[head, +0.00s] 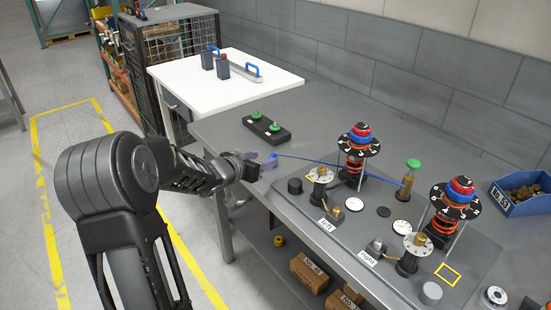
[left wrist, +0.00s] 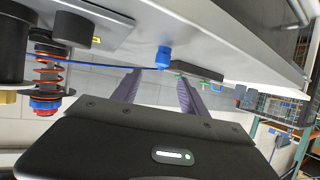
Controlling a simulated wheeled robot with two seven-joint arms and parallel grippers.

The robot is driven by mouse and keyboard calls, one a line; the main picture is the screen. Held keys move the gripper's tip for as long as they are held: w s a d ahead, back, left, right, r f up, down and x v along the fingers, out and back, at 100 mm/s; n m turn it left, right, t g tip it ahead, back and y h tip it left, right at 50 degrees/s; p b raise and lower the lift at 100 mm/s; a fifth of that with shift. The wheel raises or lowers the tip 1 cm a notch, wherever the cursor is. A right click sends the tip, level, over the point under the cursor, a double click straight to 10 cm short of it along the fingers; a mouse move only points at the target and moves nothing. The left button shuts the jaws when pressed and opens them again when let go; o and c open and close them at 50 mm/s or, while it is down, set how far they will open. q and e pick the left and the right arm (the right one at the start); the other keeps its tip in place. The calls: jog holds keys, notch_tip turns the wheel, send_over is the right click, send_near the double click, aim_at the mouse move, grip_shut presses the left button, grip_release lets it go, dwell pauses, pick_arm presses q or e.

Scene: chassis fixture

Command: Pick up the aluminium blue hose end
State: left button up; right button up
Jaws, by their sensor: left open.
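The blue hose end (left wrist: 163,57) is a small blue fitting near the table edge in the left wrist view. A thin blue hose (head: 325,163) runs from it across the table toward a brass post with a green cap (head: 408,180). My left gripper (head: 270,162) is open at the table's left edge, beside the hose end, which its fingers partly hide in the head view. In the left wrist view the hose end shows just beyond the tips of the two purple fingers (left wrist: 158,76), roughly between them. No contact is visible. My right gripper is not in view.
Two red-and-black spring units (head: 358,148) (head: 452,205) stand on the fixture plate, right of my gripper. A black block with green knobs (head: 267,131) lies behind it. A blue bin (head: 522,194) is at far right, a white table (head: 205,83) at the back.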

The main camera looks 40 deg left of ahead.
aim_at(273, 156)
pick_arm(q)
jog(key=shift+x, duration=1.35)
jog(key=shift+f, duration=0.1)
jog(key=x, duration=0.5)
jog(key=shift+a+f+p, duration=0.15)
jog(key=shift+f+p, duration=0.05)
jog(key=shift+p, duration=0.1)
jog(key=shift+c, duration=0.2)
grip_shut()
